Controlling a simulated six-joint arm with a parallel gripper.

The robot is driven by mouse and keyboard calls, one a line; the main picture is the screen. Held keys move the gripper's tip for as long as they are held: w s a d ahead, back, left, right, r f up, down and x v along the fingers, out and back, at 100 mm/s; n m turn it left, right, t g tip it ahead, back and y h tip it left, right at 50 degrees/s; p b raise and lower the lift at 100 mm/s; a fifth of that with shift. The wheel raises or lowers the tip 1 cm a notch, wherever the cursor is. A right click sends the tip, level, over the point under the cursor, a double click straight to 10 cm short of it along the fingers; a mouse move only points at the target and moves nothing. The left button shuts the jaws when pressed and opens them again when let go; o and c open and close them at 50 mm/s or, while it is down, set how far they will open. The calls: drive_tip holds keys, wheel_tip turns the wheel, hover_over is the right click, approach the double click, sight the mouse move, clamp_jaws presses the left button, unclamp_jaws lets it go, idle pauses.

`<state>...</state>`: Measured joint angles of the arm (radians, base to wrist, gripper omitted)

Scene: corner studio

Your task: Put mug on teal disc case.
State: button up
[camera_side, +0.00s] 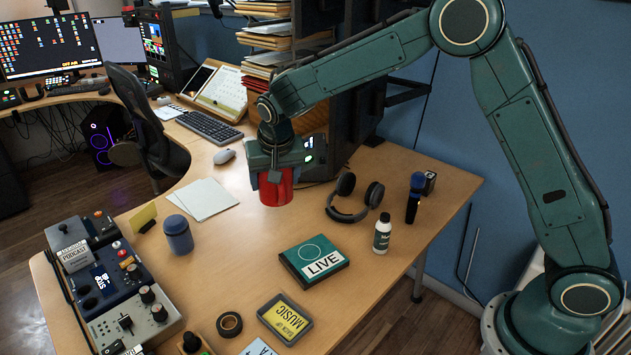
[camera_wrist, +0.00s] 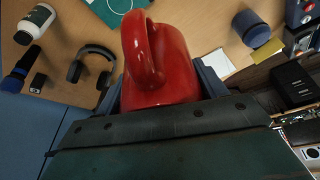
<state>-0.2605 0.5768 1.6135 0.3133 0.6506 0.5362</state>
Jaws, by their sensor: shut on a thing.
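A red mug (camera_side: 277,188) is held in my gripper (camera_side: 271,177), above the back part of the wooden table. In the wrist view the mug (camera_wrist: 180,65) fills the middle, its handle toward the camera, between the fingers of my gripper (camera_wrist: 163,85). The teal disc case (camera_side: 313,260), with a circle and a white LIVE label, lies flat on the table, nearer the side camera than the mug and apart from it. In the wrist view, part of the case (camera_wrist: 112,8) shows at the top edge. Nothing rests on its top.
Black headphones (camera_side: 355,199), a white bottle (camera_side: 382,234) and a blue-headed microphone (camera_side: 414,197) stand or lie right of the mug. A blue cup (camera_side: 178,235) and papers (camera_side: 203,199) are left. A yellow-labelled tray (camera_side: 285,318) and tape roll (camera_side: 229,324) lie in front of the case.

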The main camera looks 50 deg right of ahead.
drive_tip(key=s+d+m+h, duration=0.1)
drive_tip(key=s+d+m, duration=0.2)
drive_tip(key=s+d, duration=0.3)
hover_over(314, 257)
drive_tip(key=shift+g, duration=0.3)
wheel_tip(314, 257, down, 16)
drive_tip(key=shift+w+r, duration=0.1)
drive_tip(key=shift+r, duration=0.15)
drive_tip(key=shift+f, duration=1.9)
drive_tip(key=shift+f, duration=0.15)
drive_tip(key=o, duration=1.2)
drive_tip(key=shift+c, duration=0.2)
